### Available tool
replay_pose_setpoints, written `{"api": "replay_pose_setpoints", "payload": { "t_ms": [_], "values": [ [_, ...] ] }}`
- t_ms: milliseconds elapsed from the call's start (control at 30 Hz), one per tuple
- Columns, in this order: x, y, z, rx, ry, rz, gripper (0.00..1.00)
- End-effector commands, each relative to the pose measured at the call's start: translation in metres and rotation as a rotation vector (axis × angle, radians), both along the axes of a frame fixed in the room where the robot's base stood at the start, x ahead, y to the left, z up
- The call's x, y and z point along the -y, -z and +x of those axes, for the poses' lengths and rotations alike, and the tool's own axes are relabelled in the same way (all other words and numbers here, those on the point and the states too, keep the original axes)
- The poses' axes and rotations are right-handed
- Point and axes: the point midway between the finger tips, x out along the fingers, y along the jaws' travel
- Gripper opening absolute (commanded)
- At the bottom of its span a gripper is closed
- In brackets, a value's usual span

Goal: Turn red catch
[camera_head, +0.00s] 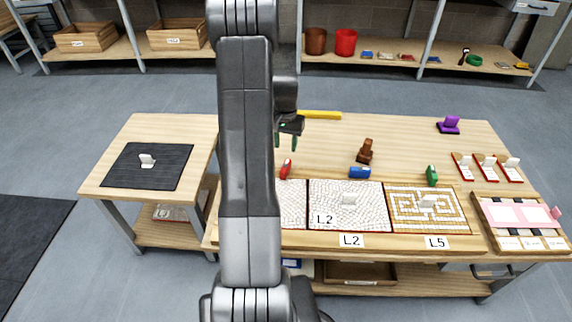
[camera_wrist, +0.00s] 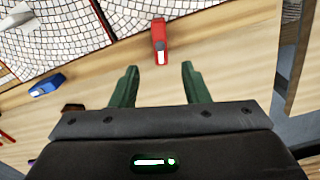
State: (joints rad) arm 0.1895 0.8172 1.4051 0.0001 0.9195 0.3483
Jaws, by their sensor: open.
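The red catch (camera_head: 286,169) is a small red block with a pale mark, at the back edge of the white mosaic panel that my arm partly covers. In the wrist view the red catch (camera_wrist: 159,41) stands upright in the picture, just beyond the fingertips and roughly between them. My gripper (camera_wrist: 158,72) has two green fingers, apart and empty, not touching the catch. In the head view my gripper (camera_head: 286,141) is behind the catch, above the table.
A blue catch (camera_head: 360,173) and a green catch (camera_head: 432,175) stand behind panels to the right. A brown object (camera_head: 366,151) and a yellow bar (camera_head: 319,115) lie farther back. A side table with a dark mat (camera_head: 125,167) is on the left.

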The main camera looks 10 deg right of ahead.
Motion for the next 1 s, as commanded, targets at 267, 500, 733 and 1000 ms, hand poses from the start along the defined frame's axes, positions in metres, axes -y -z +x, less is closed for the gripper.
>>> {"api": "replay_pose_setpoints", "payload": {
  "t_ms": [267,500,733,1000],
  "values": [
    [0.000,0.063,-0.001,-0.004,-0.001,0.001,0.42],
    [0.000,0.100,0.000,-0.001,-0.002,0.000,0.42],
    [0.000,0.111,0.000,0.000,-0.002,0.000,0.42],
    [0.000,0.111,0.000,0.000,-0.002,0.000,0.34]
  ]
}}
